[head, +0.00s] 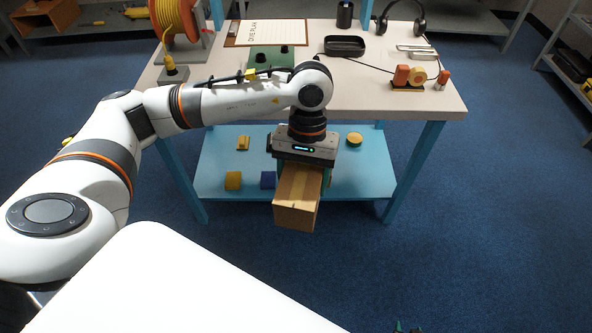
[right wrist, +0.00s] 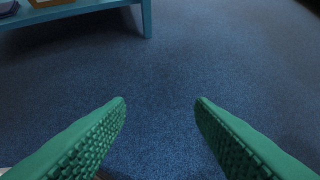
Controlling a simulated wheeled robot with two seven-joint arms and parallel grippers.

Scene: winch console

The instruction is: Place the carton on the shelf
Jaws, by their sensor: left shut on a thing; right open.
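The carton (head: 297,200) is a brown cardboard box. My left gripper (head: 302,163) is shut on it from above, in front of the lower blue shelf (head: 355,180) of the table. The carton overlaps the shelf's front edge in the picture; I cannot tell whether it touches the shelf. My right gripper (right wrist: 160,105) is open and empty, its green fingers spread above the blue carpet. Only its green tips (head: 407,328) show at the bottom of the head view.
The tabletop (head: 310,33) above carries a black tray (head: 344,46), headphones (head: 402,17) and a cable reel (head: 176,18). Open carpet lies right.

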